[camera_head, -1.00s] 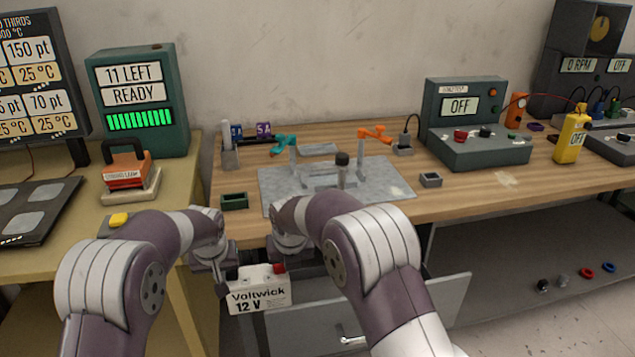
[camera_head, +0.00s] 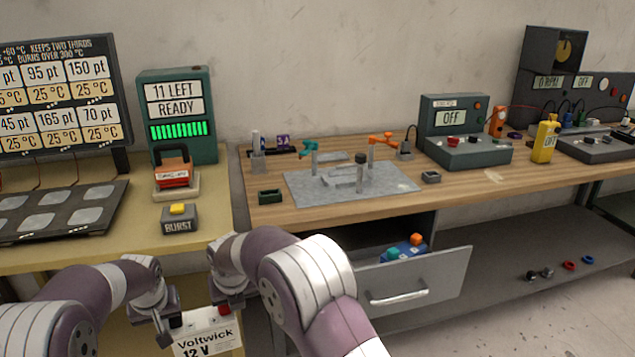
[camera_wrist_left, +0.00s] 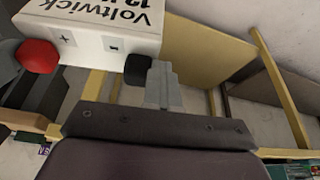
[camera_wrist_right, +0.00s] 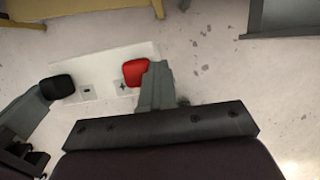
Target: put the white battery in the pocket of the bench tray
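The white battery (camera_head: 207,340), labelled Voltwick 12 V, hangs in the air before the yellow table, low in the head view. My left gripper (camera_head: 165,330) is at its black terminal (camera_wrist_left: 138,70). My right gripper (camera_head: 226,298) is at its red terminal (camera_wrist_right: 136,72). Both grippers appear shut on the battery, one at each end; each wrist view shows fingers (camera_wrist_left: 162,85) (camera_wrist_right: 158,88) against a terminal, partly hidden. A grey plate (camera_head: 310,190) with metal parts lies on the wooden bench. I cannot tell which thing is the bench tray, and no battery pocket is clear.
An open drawer (camera_head: 415,285) juts from under the bench, with blue, orange and green things inside. A small dark green tray (camera_head: 270,197) sits at the bench's front left.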

